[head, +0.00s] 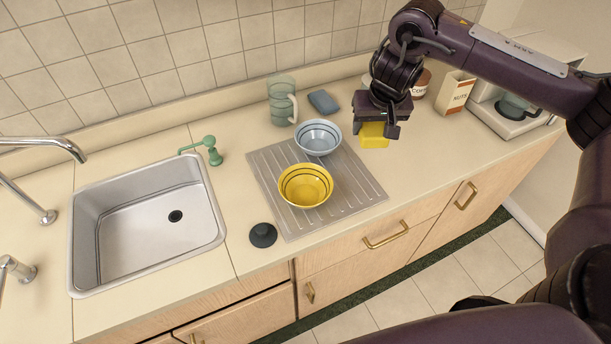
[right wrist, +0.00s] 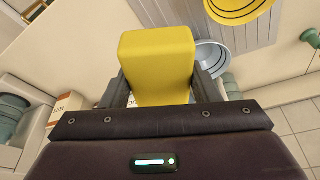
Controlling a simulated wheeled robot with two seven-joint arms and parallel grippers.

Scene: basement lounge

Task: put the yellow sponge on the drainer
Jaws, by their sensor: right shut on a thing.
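The yellow sponge (head: 374,135) is held between the fingers of my right gripper (head: 376,128), to the right of the drainer. It fills the space between the fingers in the right wrist view (right wrist: 157,62). The gap between sponge and counter is hard to judge. The drainer (head: 358,188) is a grey ribbed board on the counter, right of the sink. A yellow bowl (head: 305,186) stands on its front left part and a light blue bowl (head: 318,137) at its back. The right part of the drainer is bare. My left gripper is not in view.
The sink (head: 148,222) is at left. A nuts box (head: 455,92) and a coffee machine (head: 510,112) stand at right.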

